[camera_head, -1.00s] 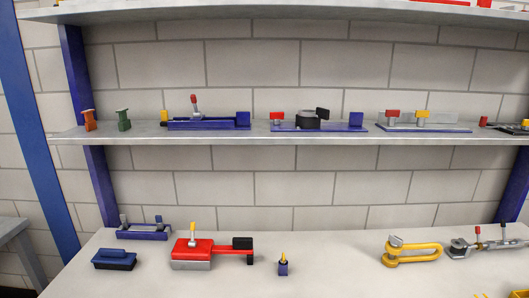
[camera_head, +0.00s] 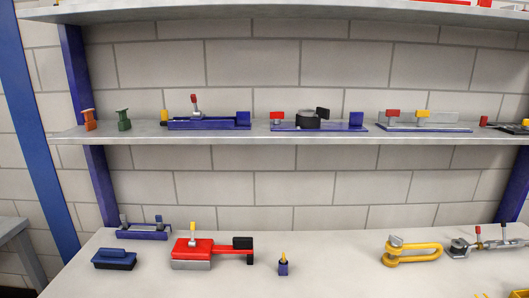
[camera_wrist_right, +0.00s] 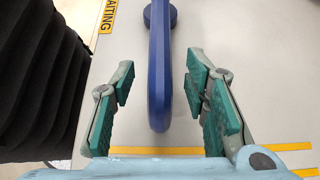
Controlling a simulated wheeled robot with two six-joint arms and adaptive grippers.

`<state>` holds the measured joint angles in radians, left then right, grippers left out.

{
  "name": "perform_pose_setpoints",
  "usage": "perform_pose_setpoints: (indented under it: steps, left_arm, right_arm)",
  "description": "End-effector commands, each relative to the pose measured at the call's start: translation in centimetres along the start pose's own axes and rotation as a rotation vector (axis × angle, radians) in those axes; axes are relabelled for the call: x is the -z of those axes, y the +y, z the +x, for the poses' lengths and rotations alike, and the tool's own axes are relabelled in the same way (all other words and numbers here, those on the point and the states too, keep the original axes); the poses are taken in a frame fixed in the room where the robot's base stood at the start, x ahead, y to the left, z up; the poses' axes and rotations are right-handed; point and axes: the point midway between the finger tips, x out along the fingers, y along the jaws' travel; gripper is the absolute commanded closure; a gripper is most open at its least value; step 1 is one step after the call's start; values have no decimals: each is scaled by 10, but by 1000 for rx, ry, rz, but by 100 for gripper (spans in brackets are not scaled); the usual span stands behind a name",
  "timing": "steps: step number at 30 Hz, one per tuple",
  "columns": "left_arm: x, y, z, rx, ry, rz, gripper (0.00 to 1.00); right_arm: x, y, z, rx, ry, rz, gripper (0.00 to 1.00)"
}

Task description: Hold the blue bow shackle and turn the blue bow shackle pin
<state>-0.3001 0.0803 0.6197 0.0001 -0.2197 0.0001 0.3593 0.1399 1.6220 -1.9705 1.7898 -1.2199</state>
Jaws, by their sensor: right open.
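The blue bow shackle (camera_wrist_right: 159,70) shows in the right wrist view as a long blue bar seen edge-on, with a rounded blue end (camera_wrist_right: 173,16) at the top. I cannot make out its pin clearly. My right gripper (camera_wrist_right: 161,88) is open, with one green-padded finger on each side of the blue bar. A gap shows between the bar and each finger. The blue bow shackle cannot be made out in the head view, and neither gripper is in that view.
A yellow bow shackle (camera_head: 411,259), a red block tool (camera_head: 192,254) and a dark blue block (camera_head: 115,259) stand on the bench (camera_head: 335,270). A shelf (camera_head: 260,135) above carries several fixtures. In the wrist view, yellow lines (camera_wrist_right: 275,148) and a yellow label (camera_wrist_right: 107,17) mark the pale surface.

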Motion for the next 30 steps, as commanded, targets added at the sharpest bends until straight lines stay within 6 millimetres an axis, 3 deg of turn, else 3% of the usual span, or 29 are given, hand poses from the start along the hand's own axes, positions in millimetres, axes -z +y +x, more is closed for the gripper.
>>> perform_pose_setpoints:
  steps: [5, 15, 20, 30]
  left_arm:
    - [0, 0, 0, 0, 0, 0, 67]
    - [0, 0, 0, 0, 0, 0, 67]
    - [1, 0, -4, 0, 0, 0, 67]
    - [3, -2, -26, 0, 0, 0, 67]
  right_arm:
    - [1, -1, -19, 3, 4, -1, 58]
    - [1, -1, -106, 1, 4, 1, 58]
    - [-5, 0, -123, 0, 1, 0, 58]
    - [-40, 0, -146, 0, 1, -1, 58]
